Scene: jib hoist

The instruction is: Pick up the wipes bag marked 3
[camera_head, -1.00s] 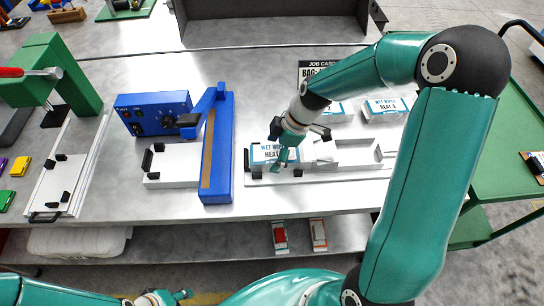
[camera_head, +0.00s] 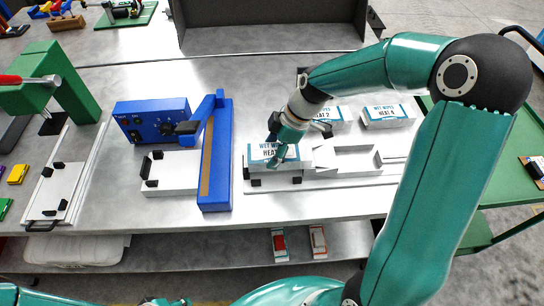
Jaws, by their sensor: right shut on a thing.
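My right gripper (camera_head: 284,150) is shut on a white and blue wipes bag (camera_head: 259,158) labelled "WET WIPES HEAT". Its fingers cover part of the label, so I cannot read the number. The bag appears slightly above the left end of the pale fixture (camera_head: 340,178), over small black stops. Behind it lie a bag marked 2 (camera_head: 342,117) and a bag marked 4 (camera_head: 388,115). Only a sliver of my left gripper (camera_head: 165,301) shows at the bottom edge; its jaws cannot be made out.
A blue sealing machine (camera_head: 217,160) with a control box (camera_head: 152,118) stands left of the held bag. A green press (camera_head: 62,80) stands further left. A green cart (camera_head: 513,150) is at the right. Small packets (camera_head: 318,240) lie on the lower shelf.

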